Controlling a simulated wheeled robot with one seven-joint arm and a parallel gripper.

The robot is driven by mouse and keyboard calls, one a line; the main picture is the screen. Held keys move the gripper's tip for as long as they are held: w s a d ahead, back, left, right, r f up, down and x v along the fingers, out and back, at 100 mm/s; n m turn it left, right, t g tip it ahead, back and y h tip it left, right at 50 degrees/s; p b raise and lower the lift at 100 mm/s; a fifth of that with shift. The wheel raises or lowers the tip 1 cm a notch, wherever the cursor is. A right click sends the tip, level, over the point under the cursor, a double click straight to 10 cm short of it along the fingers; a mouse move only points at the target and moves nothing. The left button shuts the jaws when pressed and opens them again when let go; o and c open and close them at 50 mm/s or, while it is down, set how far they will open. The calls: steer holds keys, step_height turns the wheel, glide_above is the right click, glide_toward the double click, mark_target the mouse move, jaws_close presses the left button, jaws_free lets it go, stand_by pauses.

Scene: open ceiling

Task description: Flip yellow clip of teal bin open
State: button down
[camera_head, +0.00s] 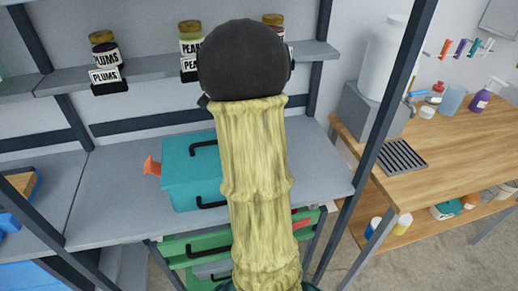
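The teal bin (182,168) sits on the grey shelf (110,190), with two black handles showing. My yellow-sleeved arm stands in front of it and hides its right part. An orange-red clip (152,166) sticks out from the bin's left side. I see no yellow clip; the bin's right side, behind my arm, is hidden. My gripper is not in view; only arm links show.
A green bin (182,247) is below the shelf. Jars of plums (104,52) and pears (191,40) stand on the upper shelf. A dark rack post (375,140) rises on the right, before a wooden counter (440,160). A blue tray (12,222) is at left.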

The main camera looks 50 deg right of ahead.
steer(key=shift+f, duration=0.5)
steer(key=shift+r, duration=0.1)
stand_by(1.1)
